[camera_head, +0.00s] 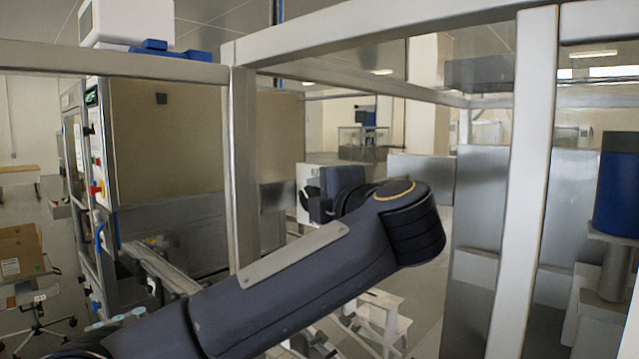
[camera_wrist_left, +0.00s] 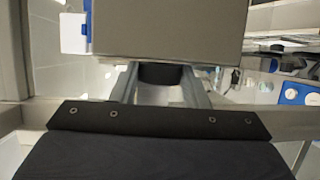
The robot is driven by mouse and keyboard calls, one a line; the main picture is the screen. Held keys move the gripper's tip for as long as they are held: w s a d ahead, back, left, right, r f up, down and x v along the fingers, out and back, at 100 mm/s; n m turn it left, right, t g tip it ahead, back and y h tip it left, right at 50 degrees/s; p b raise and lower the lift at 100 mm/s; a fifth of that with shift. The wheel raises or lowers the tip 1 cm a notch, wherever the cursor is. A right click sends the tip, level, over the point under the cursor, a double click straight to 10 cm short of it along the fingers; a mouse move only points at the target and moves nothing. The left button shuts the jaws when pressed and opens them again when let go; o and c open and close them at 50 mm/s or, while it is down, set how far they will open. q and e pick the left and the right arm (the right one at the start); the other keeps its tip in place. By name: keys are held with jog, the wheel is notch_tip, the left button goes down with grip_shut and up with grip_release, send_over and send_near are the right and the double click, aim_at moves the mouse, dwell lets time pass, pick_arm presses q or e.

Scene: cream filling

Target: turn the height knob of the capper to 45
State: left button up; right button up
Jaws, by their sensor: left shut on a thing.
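In the left wrist view, the two metal fingers of my left gripper (camera_wrist_left: 160,72) are closed around a dark round knob (camera_wrist_left: 160,77), one finger on each side. The knob sits at the lower edge of a plain grey box (camera_wrist_left: 168,30), which looks like part of the capper. In the head view, my dark left arm crosses the lower middle and bends at its elbow in front of a grey box (camera_head: 367,178). The fingertips and the knob are hidden there behind my arm. No scale or number on the knob can be read. My right gripper is not in view.
A metal frame with upright posts (camera_head: 243,170) and a wide right post (camera_head: 522,180) surrounds the area close to my arm. A large cabinet with buttons (camera_head: 165,140) stands at the left. A blue cylinder (camera_head: 617,185) stands at the far right.

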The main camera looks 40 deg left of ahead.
aim_at(316, 190)
pick_arm(q)
jog(key=n+g+h+p, duration=0.1)
jog(key=h+p, duration=0.1)
jog(key=r+g+h+p, duration=0.1)
jog(key=h+p, duration=0.1)
jog(key=p, duration=0.1)
jog(key=shift+a+r+n+h, duration=0.2)
jog(key=shift+n+h, duration=0.2)
jog(key=shift+a+n+h+p, duration=0.15)
jog(key=shift+n+h+p, duration=0.15)
jog(key=shift+h+p, duration=0.65)
jog(key=shift+a+g+h, duration=0.1)
jog(key=shift+g+h, duration=0.3)
jog(key=shift+h, duration=0.75)
jog(key=shift+f, duration=0.1)
jog(key=o, duration=1)
jog(key=v, duration=0.6)
jog(key=shift+v, duration=0.95)
